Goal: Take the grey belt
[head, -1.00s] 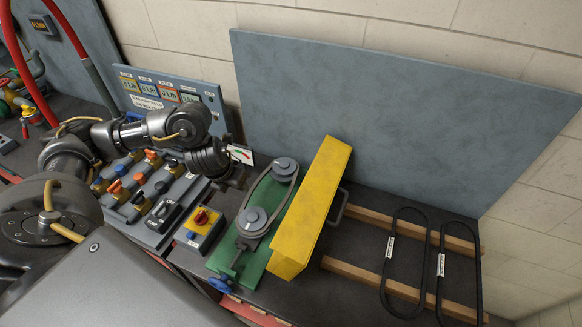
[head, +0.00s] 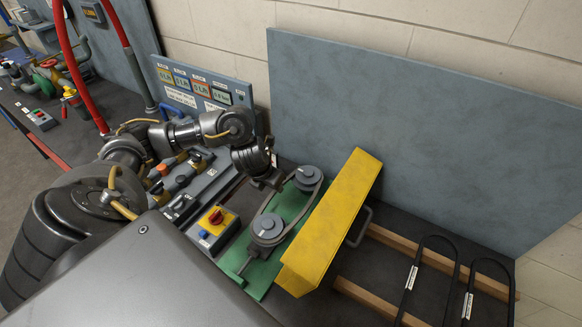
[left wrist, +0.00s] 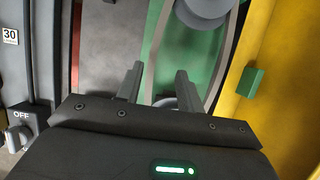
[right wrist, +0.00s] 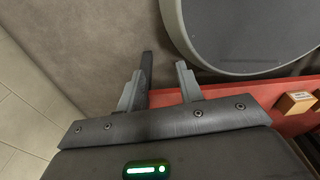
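The grey belt (head: 270,203) runs around two grey pulleys, a far one (head: 308,176) and a near one (head: 268,228), on a green base plate (head: 259,268). A yellow guard (head: 335,215) stands along its right side. My left gripper (head: 272,184) is at the left of the belt near the far pulley. In the left wrist view my left gripper (left wrist: 160,75) is open, and the left run of the belt (left wrist: 154,45) shows between its fingers, not gripped. My right gripper (right wrist: 164,75) is open and empty; it is not in the head view.
Two black tagged belts (head: 416,270) lie on wooden rails (head: 398,245) at the right. A red-and-yellow switch box (head: 214,222) stands left of the green base. A blue-grey panel (head: 420,130) rises behind. In the right wrist view, a red edge (right wrist: 235,105) lies beside the right gripper.

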